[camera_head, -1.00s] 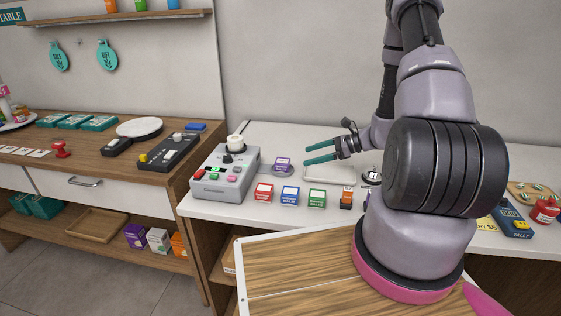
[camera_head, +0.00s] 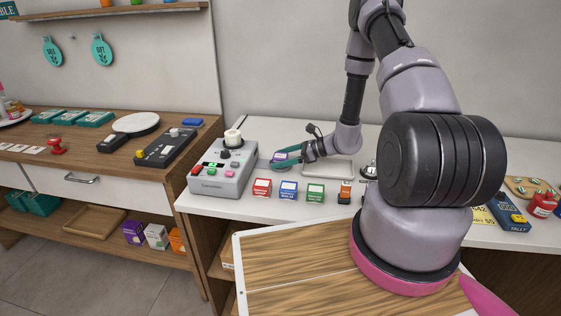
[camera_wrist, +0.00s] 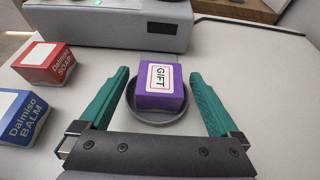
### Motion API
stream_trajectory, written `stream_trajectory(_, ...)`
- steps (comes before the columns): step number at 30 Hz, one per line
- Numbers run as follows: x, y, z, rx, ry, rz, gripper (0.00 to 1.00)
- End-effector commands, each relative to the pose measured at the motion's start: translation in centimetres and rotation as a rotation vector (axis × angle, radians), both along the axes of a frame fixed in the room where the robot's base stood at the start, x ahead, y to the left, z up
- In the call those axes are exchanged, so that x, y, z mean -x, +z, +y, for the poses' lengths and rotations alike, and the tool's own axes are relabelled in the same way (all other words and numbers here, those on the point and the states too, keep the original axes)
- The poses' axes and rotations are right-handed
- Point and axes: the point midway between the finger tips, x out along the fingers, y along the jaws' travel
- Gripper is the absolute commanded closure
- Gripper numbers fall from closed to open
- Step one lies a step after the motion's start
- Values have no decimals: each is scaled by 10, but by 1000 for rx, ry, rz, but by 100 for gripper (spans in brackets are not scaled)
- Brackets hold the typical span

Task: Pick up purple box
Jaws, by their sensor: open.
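A small purple box (camera_wrist: 161,86) with a white "GIFT" label sits in a shallow round grey dish (camera_wrist: 158,118) on the white counter. In the head view the purple box (camera_head: 281,157) is partly hidden by my fingers. My gripper (camera_wrist: 159,76) is open, with one teal finger on each side of the box and dish. The fingers reach past the sides of the box, and a gap shows between each finger and the box. Nothing is held. Another purple box (camera_head: 134,233) stands on the lower shelf at left.
A grey machine (camera_head: 221,174) with buttons stands left of the dish. Red (camera_head: 262,188), blue (camera_head: 288,191) and green (camera_head: 315,193) boxes stand in a row at the counter's front. A pale tray (camera_head: 328,170) lies to the right.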

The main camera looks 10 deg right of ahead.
Motion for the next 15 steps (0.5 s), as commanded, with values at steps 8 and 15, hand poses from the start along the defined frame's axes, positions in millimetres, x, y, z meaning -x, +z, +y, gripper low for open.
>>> stream_trajectory(8,-1,0,1,0,0,0,18)
stream_trajectory(15,-1,0,1,-1,0,0,100)
